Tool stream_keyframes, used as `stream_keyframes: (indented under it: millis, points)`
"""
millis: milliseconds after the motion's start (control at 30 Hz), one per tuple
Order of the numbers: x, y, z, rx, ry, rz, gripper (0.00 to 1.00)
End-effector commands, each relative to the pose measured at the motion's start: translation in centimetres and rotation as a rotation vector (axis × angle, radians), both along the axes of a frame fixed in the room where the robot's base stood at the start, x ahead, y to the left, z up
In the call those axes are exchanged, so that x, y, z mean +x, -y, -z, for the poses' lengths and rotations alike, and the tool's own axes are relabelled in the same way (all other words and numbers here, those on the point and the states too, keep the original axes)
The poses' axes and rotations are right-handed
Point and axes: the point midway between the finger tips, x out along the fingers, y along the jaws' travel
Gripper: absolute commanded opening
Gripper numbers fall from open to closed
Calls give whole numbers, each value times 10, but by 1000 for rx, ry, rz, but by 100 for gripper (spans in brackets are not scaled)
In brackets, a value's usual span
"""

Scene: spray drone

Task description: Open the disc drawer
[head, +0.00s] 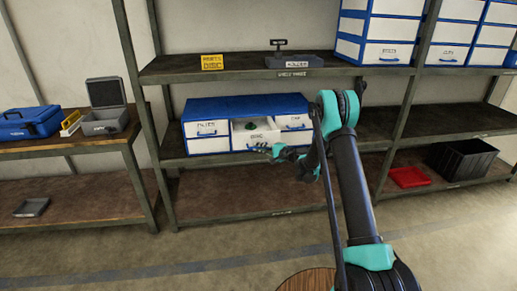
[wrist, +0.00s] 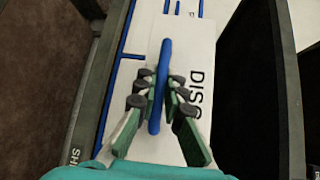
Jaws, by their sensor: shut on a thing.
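The disc drawer (head: 262,135) is in the middle column of a blue-and-white drawer cabinet (head: 245,105) on the middle shelf. It stands partly pulled out, and a dark green thing (head: 251,126) shows inside it. In the wrist view its white front (wrist: 198,45) reads "DISC" and carries a blue bar handle (wrist: 164,60). My gripper (wrist: 168,90) has its fingers on both sides of this handle and is shut on it. In the head view my gripper (head: 264,149) is at the drawer's front, covering part of it.
The drawers on either side, left (head: 207,128) and right (head: 294,122), are shut. A shelf post (head: 138,105) stands left of the cabinet. A red tray (head: 408,177) and a black crate (head: 463,160) are at lower right. The floor in front is clear at left.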

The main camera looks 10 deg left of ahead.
Motion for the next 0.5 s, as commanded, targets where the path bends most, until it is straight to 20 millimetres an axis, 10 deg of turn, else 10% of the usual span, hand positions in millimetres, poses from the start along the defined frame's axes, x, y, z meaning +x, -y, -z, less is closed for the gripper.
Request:
stream_keyframes:
  millis: [133,233,500]
  points:
    - [1,1,0,-1,0,3,0]
    - [1,1,0,-1,0,3,19]
    - [0,1,0,0,0,1,19]
